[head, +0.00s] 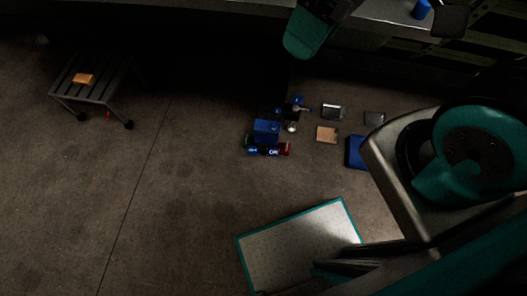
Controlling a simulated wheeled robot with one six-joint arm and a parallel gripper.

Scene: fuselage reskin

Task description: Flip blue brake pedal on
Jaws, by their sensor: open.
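A small blue unit (266,127) sits on the floor at the centre of the head view. Teal and grey links of my arm show at the right, well apart from the blue unit.
A slatted stool (100,91) on castors stands at the left with an orange block (83,78) on top. Beside the blue unit lie a tan piece (327,134), a grey box (333,112) and a blue panel (355,152). The floor at lower left is clear.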

